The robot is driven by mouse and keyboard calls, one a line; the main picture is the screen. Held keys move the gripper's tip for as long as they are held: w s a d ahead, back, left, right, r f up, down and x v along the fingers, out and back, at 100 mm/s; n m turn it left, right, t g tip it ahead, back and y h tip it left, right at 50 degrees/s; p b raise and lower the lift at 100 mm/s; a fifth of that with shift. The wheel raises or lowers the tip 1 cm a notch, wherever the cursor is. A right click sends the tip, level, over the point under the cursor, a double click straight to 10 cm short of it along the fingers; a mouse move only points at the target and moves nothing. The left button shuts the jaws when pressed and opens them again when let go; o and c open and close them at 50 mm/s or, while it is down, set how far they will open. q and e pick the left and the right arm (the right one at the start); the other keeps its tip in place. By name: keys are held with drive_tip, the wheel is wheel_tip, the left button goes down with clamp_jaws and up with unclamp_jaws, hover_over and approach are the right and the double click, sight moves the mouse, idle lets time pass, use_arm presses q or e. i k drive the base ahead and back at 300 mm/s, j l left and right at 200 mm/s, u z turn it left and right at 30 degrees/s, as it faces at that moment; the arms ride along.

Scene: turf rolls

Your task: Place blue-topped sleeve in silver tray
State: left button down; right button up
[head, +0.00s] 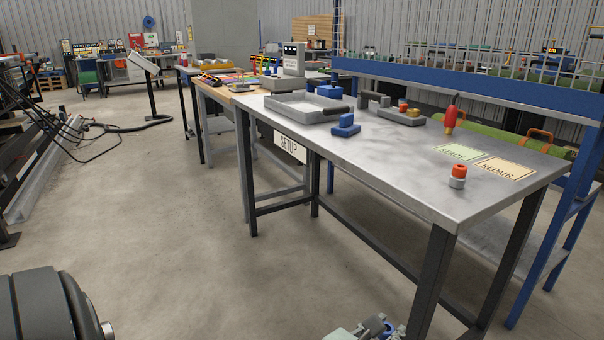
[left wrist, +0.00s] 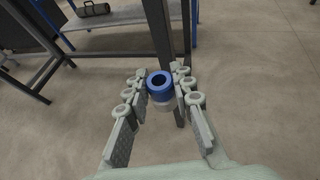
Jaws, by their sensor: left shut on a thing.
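The blue-topped sleeve (left wrist: 159,84) is a short ring with a blue top and a pale grey lower part. My left gripper (left wrist: 160,86) is shut on it, with a finger on each side, and holds it in the air above the floor. In the head view only part of the left gripper (head: 368,328) shows, low at the bottom edge, in front of the steel table. The silver tray (head: 318,117) is shallow and lies toward the far left end of that table. My right gripper is not in view.
A grey fixture (head: 388,114) stands behind. A dark table leg (head: 432,280) is close to the left gripper.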

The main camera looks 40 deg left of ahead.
sight(305, 111)
drive_tip(key=j+z, duration=0.1)
drive_tip(key=j, duration=0.7)
drive_tip(key=j+z, duration=0.1)
drive_tip(key=j, duration=1.45)
drive_tip(key=j+z, duration=0.15)
drive_tip(key=j, duration=0.6)
drive_tip(key=k+j+z, duration=0.1)
drive_tip(key=j, duration=0.7)
